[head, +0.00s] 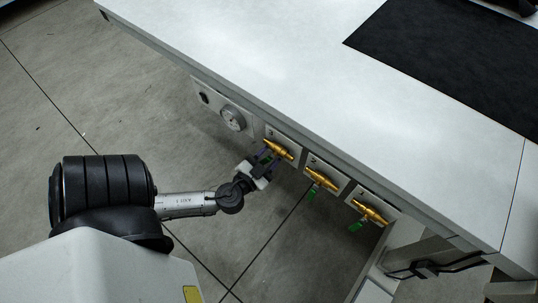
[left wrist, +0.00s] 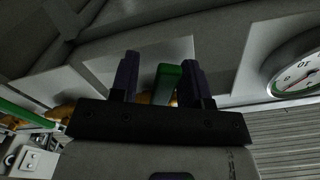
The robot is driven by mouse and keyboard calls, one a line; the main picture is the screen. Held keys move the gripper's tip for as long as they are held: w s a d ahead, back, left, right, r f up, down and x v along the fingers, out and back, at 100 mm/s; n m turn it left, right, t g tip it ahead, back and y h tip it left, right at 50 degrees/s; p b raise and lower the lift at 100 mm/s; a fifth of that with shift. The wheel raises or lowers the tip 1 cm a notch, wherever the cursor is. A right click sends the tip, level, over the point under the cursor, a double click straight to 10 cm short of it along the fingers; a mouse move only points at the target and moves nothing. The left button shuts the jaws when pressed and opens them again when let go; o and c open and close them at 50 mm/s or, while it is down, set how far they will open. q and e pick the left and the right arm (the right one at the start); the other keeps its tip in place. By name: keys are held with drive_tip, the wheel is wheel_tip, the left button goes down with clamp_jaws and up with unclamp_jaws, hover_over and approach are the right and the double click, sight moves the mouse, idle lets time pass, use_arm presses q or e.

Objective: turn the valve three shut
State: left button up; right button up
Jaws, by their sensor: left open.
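Three brass valves with green handles sit in a row on plates under the table edge. The left valve (head: 278,149) is at my left gripper (head: 264,158); the plate numbers are too small to read surely. The middle valve (head: 321,179) and the right valve (head: 370,211) have green handles pointing down and left, away from the table. In the left wrist view, the left valve's green handle (left wrist: 166,82) stands between the two dark fingers of my left gripper (left wrist: 160,75). The fingers are open, one on each side; contact cannot be told. My right gripper is not in view.
A round dial gauge (head: 232,118) is left of the valves and shows close by in the left wrist view (left wrist: 297,75). The white tabletop (head: 300,60) overhangs the valves, with a black mat (head: 460,60) on it. The grey floor left of the table is clear.

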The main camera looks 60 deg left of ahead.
use_arm(q)
drive_tip(key=shift+w+a, duration=0.1)
drive_tip(key=shift+w, duration=0.1)
clamp_jaws()
idle(0.4)
